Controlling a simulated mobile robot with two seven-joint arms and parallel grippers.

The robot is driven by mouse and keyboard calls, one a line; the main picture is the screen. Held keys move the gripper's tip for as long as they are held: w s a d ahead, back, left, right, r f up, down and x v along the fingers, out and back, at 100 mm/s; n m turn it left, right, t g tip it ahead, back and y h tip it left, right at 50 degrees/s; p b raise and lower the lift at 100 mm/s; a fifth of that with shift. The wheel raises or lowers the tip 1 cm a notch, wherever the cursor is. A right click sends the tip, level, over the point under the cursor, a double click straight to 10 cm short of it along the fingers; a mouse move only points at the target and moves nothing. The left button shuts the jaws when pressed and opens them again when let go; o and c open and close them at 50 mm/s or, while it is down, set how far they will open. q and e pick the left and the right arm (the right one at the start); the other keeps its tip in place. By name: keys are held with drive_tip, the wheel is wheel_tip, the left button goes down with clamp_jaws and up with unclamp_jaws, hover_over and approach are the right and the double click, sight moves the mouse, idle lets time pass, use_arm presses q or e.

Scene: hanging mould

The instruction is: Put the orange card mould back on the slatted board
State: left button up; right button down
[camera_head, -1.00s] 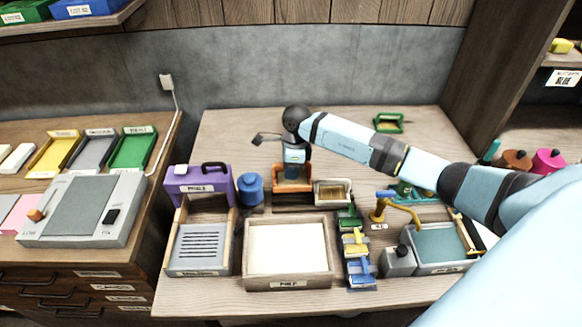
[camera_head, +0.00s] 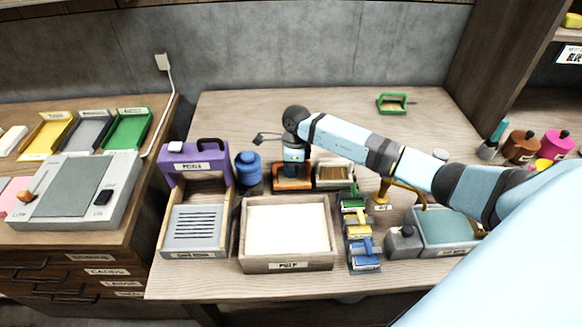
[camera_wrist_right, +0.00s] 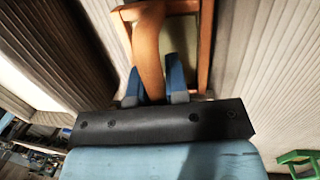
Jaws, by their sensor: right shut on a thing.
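My right gripper (camera_head: 294,166) is shut on the orange card mould (camera_head: 292,184), a rectangular orange frame, above the table's middle. In the right wrist view the blue fingers (camera_wrist_right: 160,92) close on an orange bar of the mould (camera_wrist_right: 150,50), whose frame encloses a pale panel. The gripper and wrist hide part of the mould in the head view. A grey panel with dark slots (camera_head: 195,228) lies in a wooden stand at the front left; I cannot tell whether it is the slatted board. My left gripper is not in view.
A purple case (camera_head: 207,165) and a blue jar (camera_head: 248,170) stand left of the mould. A pale wooden-framed box (camera_head: 333,174) is close on its right. A white-filled tray (camera_head: 288,230) is in front. A green mould (camera_head: 392,103) lies behind on clear table.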

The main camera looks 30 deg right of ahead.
idle(0.3)
drive_tip(key=shift+f+b, duration=0.35)
drive_tip(key=shift+f, duration=0.05)
idle(0.3)
drive_tip(key=c, duration=1)
unclamp_jaws()
drive_tip(key=shift+c, duration=0.2)
drive_tip(key=shift+r, duration=0.15)
wheel_tip(320, 180, up, 13)
drive_tip(key=d+b, duration=0.1)
drive_tip(key=d, duration=0.1)
drive_tip(key=shift+w+r, duration=0.15)
drive_tip(key=shift+w, duration=0.25)
